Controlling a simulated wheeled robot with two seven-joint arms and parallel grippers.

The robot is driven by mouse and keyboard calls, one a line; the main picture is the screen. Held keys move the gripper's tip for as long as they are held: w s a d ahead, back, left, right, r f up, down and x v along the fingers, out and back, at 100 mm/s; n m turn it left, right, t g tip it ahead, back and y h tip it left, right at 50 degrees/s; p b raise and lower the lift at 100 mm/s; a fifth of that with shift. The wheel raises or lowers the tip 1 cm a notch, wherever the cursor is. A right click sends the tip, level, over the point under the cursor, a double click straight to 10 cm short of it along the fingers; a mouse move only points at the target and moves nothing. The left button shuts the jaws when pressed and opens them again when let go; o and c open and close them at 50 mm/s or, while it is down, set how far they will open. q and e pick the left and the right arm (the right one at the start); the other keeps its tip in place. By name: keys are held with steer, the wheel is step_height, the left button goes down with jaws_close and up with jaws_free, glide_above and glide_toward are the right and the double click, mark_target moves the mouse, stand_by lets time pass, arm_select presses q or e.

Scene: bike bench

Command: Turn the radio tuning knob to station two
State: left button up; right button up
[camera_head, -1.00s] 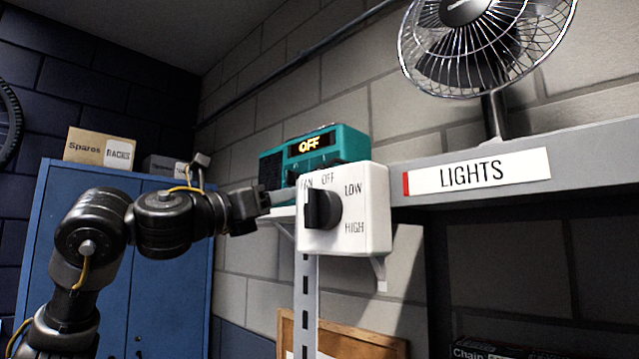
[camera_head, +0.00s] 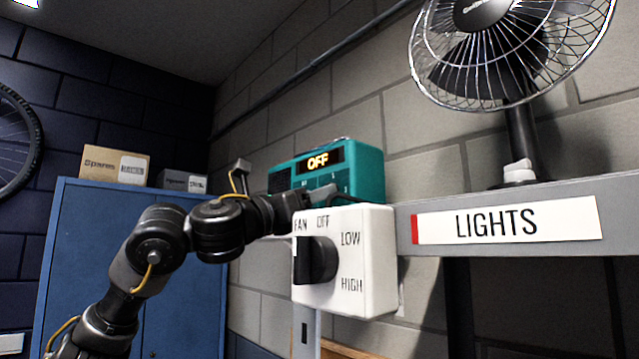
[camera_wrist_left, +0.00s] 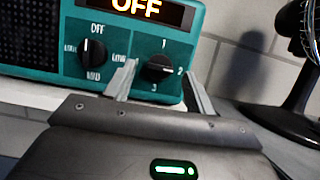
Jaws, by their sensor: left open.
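The teal radio (camera_head: 368,170) sits behind the white fan switch box, its display reading OFF. In the left wrist view the tuning knob (camera_wrist_left: 158,68) is a black dial on the radio's right side, with 1 above, 2 to the right and 3 below. I cannot tell which number it points to. A second black knob (camera_wrist_left: 92,51) sits to its left, with OFF above it. My left gripper (camera_wrist_left: 160,76) is open, one finger on each side of the tuning knob. In the head view its fingers are at the radio's front, partly behind the switch box. My right gripper is not in view.
The white fan switch box (camera_head: 365,262) with a black dial is just in front of the radio. A desk fan (camera_head: 520,130) stands on the grey shelf labelled LIGHTS (camera_head: 508,224). A blue cabinet (camera_head: 85,250) with boxes on top is at the left.

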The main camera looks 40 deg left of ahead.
arm_select(q)
steer(key=shift+x, duration=1.1)
steer(key=c, duration=1)
steer(key=shift+m+h, duration=0.4)
steer(key=shift+m, duration=0.6)
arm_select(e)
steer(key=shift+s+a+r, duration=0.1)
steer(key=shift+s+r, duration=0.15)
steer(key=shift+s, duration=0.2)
arm_select(q)
steer(key=o, duration=1)
steer(key=shift+a, duration=0.1)
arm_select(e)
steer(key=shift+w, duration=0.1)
arm_select(q)
steer(key=b+v, duration=0.4)
steer(key=v, duration=0.7)
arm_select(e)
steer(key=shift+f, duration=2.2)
